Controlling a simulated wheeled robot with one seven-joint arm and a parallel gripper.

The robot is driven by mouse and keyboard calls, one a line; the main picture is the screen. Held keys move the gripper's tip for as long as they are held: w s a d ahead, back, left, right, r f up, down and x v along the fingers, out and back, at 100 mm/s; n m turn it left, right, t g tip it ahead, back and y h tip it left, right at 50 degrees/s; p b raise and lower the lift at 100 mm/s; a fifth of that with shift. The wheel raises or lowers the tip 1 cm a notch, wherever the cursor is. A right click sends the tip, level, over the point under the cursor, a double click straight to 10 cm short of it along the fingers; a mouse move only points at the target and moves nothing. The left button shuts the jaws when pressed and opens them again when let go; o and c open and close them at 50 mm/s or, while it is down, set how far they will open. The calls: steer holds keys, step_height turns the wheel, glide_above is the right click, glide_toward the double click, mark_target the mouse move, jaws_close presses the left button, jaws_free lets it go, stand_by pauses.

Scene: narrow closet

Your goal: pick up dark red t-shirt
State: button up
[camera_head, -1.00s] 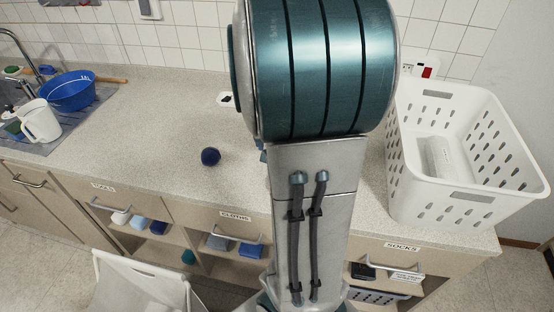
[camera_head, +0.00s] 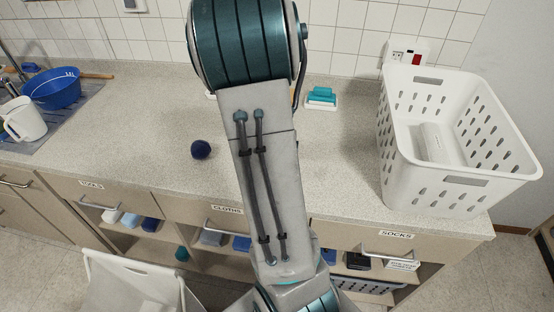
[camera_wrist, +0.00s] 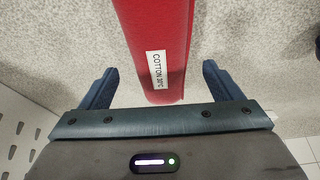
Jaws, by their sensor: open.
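A red, folded-looking item, apparently the t-shirt (camera_wrist: 162,35), lies on the speckled counter in the wrist view. It runs from the top edge down between my fingers and carries a white label reading "COTTON" and a temperature. My gripper (camera_wrist: 159,68) is open, with one finger on each side of the near end of the red item and gaps on both sides. I cannot tell how high the fingers are above the counter. In the head view my arm hides both the gripper and the red item.
A white perforated basket (camera_head: 392,178) stands at the counter's right end. A dark blue ball-like bundle (camera_head: 201,149) lies left of my arm. A teal-and-white brush (camera_head: 321,96) is near the back wall. A blue basin (camera_head: 54,92) and white jug (camera_head: 22,121) are far left.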

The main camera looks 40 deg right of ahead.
steer(key=x, duration=0.4)
steer(key=shift+s+a, duration=0.1)
steer(key=c, duration=1.2)
steer(key=shift+o, duration=0.2)
steer(key=shift+r, duration=0.1)
